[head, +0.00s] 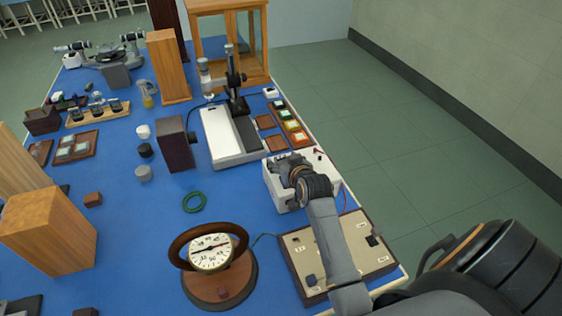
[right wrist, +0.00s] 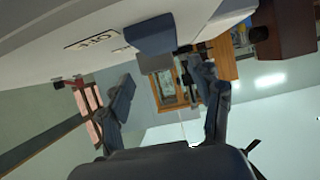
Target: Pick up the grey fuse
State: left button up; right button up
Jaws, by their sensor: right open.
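My right gripper (head: 281,171) is over the white box (head: 277,198) at the right side of the blue bench. In the right wrist view its two fingers (right wrist: 162,78) are apart with nothing between them. That view also shows a grey-blue block (right wrist: 150,34) against the pale box surface, just beyond the fingers and apart from them. It may be the grey fuse, but I cannot tell for certain. In the head view my gripper hides that part of the box. My left gripper is not in view.
A beige board (head: 303,262) with small dark parts lies under my right forearm. A round dial meter (head: 210,253) stands left of it. A microscope stand (head: 235,100) and a tray of coloured squares (head: 291,124) are behind the box. The floor at right is clear.

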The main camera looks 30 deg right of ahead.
aim_at(281, 159)
jog(key=shift+x, duration=1.55)
jog(key=shift+s, duration=0.1)
jog(key=shift+c, duration=0.2)
jog(key=c, duration=1.2)
